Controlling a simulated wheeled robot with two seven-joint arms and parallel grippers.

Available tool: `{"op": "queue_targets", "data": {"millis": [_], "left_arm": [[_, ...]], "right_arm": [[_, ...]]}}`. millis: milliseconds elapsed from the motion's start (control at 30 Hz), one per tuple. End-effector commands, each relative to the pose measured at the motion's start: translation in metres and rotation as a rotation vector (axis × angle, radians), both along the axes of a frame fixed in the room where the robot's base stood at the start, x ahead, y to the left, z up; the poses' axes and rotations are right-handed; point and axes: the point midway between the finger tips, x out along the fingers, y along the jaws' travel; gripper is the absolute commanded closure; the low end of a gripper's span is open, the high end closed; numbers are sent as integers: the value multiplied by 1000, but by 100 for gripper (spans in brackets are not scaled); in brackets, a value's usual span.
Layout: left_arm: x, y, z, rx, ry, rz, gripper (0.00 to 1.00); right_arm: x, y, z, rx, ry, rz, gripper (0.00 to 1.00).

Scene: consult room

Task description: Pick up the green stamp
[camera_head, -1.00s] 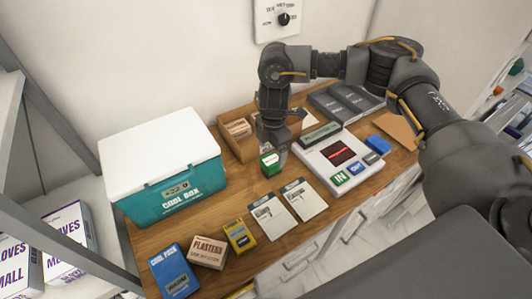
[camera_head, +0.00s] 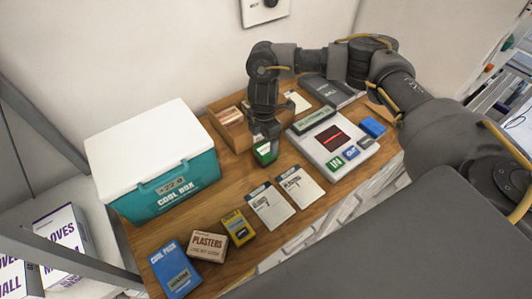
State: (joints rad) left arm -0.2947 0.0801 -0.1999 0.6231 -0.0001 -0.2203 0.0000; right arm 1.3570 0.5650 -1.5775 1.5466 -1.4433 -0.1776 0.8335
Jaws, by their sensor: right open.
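A small green stamp (camera_head: 265,153) with a pale top or label stands on the wooden counter, in front of the wooden tray. My right gripper (camera_head: 266,136) points down right at the stamp and is open. Its fingers hide the upper back part of the stamp, and I cannot tell whether they touch it. My left gripper is not in view.
A white scanner pad (camera_head: 350,157) with a red window and small coloured blocks stands to the right. Two cards (camera_head: 268,207) lie in front. A teal cool box (camera_head: 172,190) stands left, with plasters (camera_head: 208,246) and other boxes near the front edge. A wooden tray (camera_head: 240,143) is behind.

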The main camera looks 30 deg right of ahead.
Motion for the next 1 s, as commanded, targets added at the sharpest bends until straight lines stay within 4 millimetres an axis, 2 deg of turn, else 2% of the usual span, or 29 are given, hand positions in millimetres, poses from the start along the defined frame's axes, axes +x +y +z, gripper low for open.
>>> {"op": "queue_targets", "data": {"millis": [67,233,400,667,1000], "left_arm": [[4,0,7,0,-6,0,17],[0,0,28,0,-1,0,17],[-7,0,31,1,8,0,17],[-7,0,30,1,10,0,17],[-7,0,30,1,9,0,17]], "right_arm": [[-2,0,-3,-1,3,0,18],[-9,-3,-25,-2,5,0,18],[-7,-3,-47,-1,2,1,18],[-7,-3,-52,0,1,2,18],[-7,-3,-51,0,1,2,61]]}}
